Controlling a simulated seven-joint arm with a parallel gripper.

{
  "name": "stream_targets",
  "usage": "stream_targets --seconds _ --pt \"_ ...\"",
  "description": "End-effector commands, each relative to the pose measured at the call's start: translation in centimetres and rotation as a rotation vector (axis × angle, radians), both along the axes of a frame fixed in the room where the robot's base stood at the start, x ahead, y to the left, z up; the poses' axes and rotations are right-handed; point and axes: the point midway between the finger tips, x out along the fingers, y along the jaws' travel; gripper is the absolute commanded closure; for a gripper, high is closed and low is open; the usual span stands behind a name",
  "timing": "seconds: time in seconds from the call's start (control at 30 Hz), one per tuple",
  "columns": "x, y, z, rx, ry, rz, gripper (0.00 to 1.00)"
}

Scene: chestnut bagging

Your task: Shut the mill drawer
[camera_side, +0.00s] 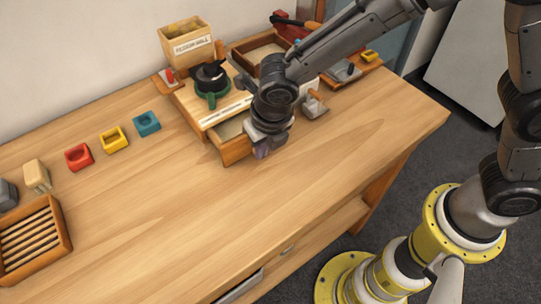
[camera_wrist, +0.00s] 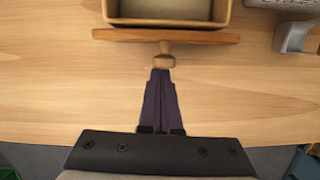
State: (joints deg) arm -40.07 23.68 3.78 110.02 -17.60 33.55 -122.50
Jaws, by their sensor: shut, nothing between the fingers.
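The mill (camera_side: 211,77) is a dark grinder with a green base on a wooden box. Its drawer (camera_side: 238,148) is pulled partly out of the box front, and its inside shows bare in the side view. In the wrist view the drawer front (camera_wrist: 112,35) lies across the top, with a round wooden knob (camera_wrist: 164,58) facing me. My gripper (camera_wrist: 161,71) is shut and empty, its purple fingertips right at the knob. I cannot tell whether they touch it. In the side view my gripper (camera_side: 263,152) is in front of the drawer, partly hidden by my wrist.
Blue (camera_side: 147,123), yellow (camera_side: 114,140) and red (camera_side: 78,157) blocks stand left of the mill. A slatted wooden tray (camera_side: 66,238) sits at the lower left. A labelled wooden bin (camera_side: 187,46) stands behind the mill. The table front is clear.

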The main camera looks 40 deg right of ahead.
Motion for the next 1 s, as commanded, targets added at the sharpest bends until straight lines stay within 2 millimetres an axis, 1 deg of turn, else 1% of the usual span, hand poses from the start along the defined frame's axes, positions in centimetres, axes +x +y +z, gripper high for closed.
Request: stream_targets --seconds 0.03,0.2,0.3,0.4,0.53,0.87,1.0 --pt "1.4 -0.1 0.0 0.003 -0.001 -0.007 1.00" --pt "5.2 -0.1 -0.1 0.001 0.000 -0.005 1.00" --pt "6.8 0.0 0.0 0.001 -0.001 -0.003 1.00" --pt "7.8 -0.1 0.0 0.001 0.000 -0.003 1.00" --pt "8.3 -0.1 0.0 0.001 -0.001 0.000 1.00" --pt "8.4 -0.1 0.0 0.003 -0.006 0.001 1.00" --pt "7.6 0.0 0.1 0.002 -0.005 0.002 1.00"
